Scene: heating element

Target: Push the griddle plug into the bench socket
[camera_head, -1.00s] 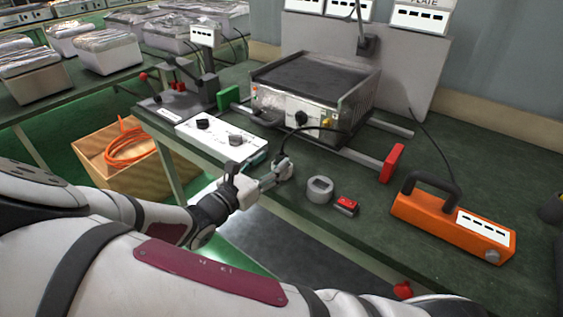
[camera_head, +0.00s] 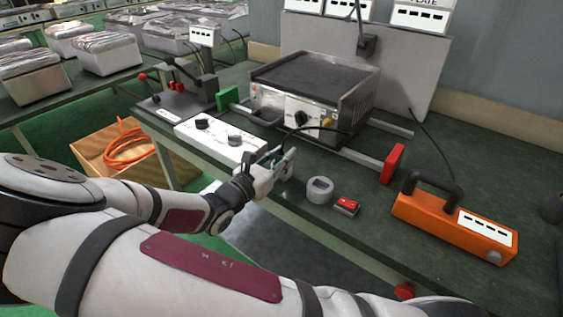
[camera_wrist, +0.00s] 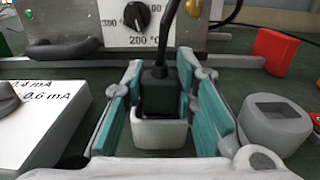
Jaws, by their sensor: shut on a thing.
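The black griddle plug (camera_wrist: 160,90) stands roughly upright between the teal pads of my gripper (camera_wrist: 161,100) in the wrist view, its cable rising from its top. My gripper (camera_head: 284,158) is shut on the plug in front of the griddle (camera_head: 310,95). A pale square-rimmed part (camera_wrist: 158,133) lies between the fingers, just in front of and below the plug. I cannot tell whether it is the bench socket or whether the plug is seated in it. A grey block with a square opening (camera_wrist: 283,122) stands right of the fingers; it also shows in the head view (camera_head: 320,190).
A white tester box with knobs (camera_head: 222,142) stands close left of my gripper. A small red piece (camera_head: 347,206) and an orange handled device (camera_head: 455,225) stand to the right. A black cable (camera_head: 335,131) runs from the griddle.

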